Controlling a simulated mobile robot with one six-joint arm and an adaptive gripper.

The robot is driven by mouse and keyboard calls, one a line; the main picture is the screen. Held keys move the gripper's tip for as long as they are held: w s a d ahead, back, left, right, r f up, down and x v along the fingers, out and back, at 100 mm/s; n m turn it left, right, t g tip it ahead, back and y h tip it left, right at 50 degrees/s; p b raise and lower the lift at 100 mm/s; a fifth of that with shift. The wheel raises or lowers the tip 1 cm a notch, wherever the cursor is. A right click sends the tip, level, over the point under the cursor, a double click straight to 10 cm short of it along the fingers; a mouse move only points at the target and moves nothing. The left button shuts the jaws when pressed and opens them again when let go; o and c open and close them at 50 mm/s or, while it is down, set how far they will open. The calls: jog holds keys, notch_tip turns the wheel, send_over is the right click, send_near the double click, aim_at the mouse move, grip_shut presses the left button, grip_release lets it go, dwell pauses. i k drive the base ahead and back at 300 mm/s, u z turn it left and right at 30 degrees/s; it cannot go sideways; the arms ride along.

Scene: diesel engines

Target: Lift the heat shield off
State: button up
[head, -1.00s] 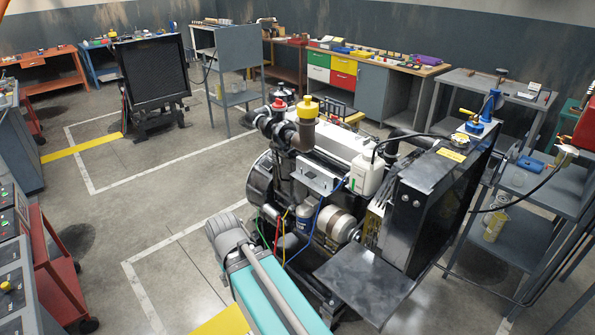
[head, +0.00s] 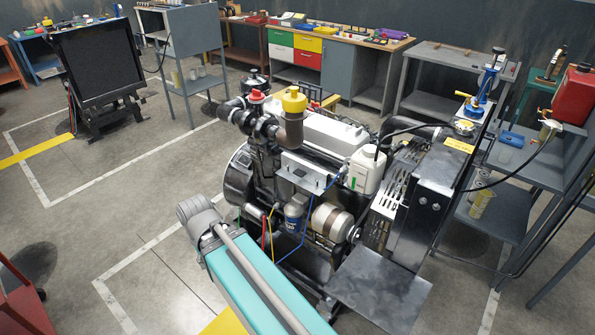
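The diesel engine (head: 300,175) stands in the middle of the head view. A bright, bent metal plate with holes (head: 304,174) sits on its near side, below the white top cover (head: 335,132). This plate may be the heat shield, but I cannot tell for sure. It appears to be in place on the engine. A dark pipe with a yellow cap (head: 293,100) rises at its left. My teal arm link, with a grey ribbed end, reaches up from the bottom edge in front of the engine. My gripper does not show.
A white bottle (head: 367,170) and a black radiator (head: 432,200) stand right of the plate. A flat dark metal sheet (head: 378,288) juts out in front. Blue, red and yellow wires hang below the plate.

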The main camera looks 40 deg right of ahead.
aim_at(303, 174)
jog(key=z, duration=1.1)
